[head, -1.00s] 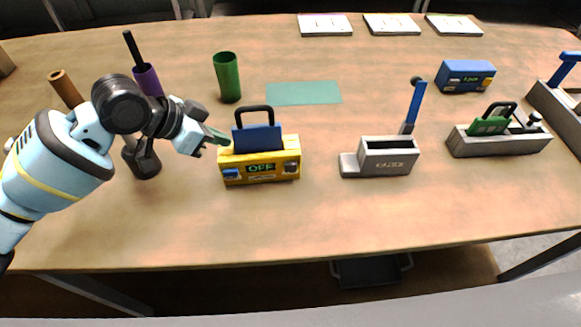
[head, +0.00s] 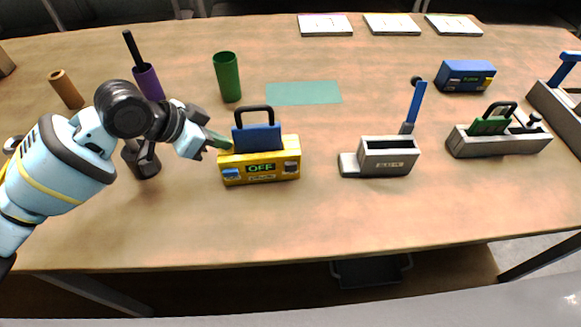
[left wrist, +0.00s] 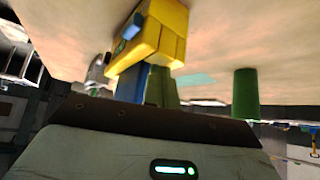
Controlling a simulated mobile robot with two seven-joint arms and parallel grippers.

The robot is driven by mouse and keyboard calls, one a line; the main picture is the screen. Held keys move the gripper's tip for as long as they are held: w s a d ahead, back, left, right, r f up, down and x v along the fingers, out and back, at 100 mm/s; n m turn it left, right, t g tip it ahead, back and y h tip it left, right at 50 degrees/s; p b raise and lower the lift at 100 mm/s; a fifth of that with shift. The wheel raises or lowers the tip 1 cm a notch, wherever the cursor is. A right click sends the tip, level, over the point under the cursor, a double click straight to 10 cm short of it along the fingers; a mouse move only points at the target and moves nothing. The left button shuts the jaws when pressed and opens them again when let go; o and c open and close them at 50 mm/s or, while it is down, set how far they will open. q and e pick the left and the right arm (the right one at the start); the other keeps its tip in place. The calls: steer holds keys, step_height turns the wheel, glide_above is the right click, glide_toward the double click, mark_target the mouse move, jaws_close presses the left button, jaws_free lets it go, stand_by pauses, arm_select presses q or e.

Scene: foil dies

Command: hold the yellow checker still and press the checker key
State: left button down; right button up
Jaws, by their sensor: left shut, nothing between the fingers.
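The yellow checker (head: 260,168) stands upright on the table left of the middle. Its display reads OFF. A blue checker key (head: 231,174) is at the left of its front, and a blue plate with a dark handle (head: 257,137) stands in its top. My left gripper (head: 222,143) is shut and empty, its tips at the checker's upper left edge; I cannot tell whether they touch. In the left wrist view the checker (left wrist: 160,35) appears upside down, close ahead, with the blue key (left wrist: 131,25) on it. My right gripper is out of view.
A green cup (head: 228,78) and a purple cup (head: 149,82) stand behind. A grey holder with a blue lever (head: 386,158), another with a green plate (head: 500,142), and a blue box (head: 464,76) are to the right. The table front is clear.

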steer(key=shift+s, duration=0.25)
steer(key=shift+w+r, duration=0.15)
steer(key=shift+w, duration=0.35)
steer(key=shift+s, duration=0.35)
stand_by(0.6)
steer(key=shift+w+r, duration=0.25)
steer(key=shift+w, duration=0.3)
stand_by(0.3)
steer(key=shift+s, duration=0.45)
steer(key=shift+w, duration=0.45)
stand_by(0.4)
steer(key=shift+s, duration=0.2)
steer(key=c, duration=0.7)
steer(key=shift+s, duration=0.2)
